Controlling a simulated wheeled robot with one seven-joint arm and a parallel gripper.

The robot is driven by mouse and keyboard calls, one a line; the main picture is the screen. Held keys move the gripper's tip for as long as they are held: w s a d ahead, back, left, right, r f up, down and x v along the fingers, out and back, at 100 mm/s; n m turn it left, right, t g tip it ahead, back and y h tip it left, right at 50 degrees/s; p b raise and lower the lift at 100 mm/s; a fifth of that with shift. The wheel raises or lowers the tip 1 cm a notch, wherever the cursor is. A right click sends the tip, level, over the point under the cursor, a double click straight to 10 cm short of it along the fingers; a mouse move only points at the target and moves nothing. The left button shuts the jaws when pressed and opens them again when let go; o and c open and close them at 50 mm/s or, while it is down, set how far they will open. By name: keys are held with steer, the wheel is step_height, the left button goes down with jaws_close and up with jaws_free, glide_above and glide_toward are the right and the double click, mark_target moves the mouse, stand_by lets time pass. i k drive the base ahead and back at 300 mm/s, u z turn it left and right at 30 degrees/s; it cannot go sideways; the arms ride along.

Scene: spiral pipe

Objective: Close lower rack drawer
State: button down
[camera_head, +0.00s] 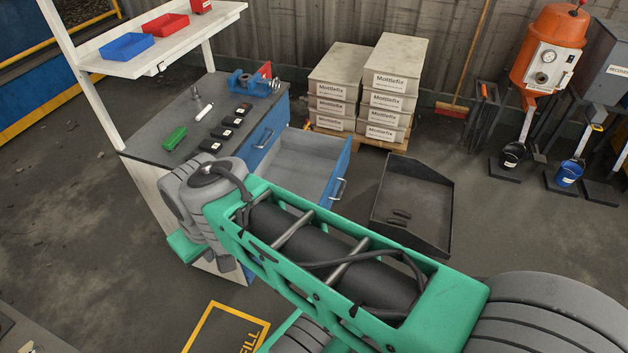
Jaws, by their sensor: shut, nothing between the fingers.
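The rack is a white-framed workbench with a dark worktop (160,135) and a closed blue upper drawer (258,147). Below it, the lower drawer (305,155) is pulled out to the right. Its grey inside looks empty, and its blue front with a silver handle (340,188) faces right. My green and grey arm crosses the foreground and hides the near part of the open drawer and of the rack's base. My gripper does not show; it is out of sight beyond or behind my arm.
Black devices (228,122), a green block (175,139) and a blue vise (250,83) are on the worktop. A black open tray (425,205) lies on the floor right of the drawer. Stacked Mottlefix boxes (395,75) stand behind. Floor shows between drawer and tray.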

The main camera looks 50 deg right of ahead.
mark_target(311, 166)
steer(key=z, duration=0.45)
steer(key=i, duration=0.85)
steer(key=z, duration=0.65)
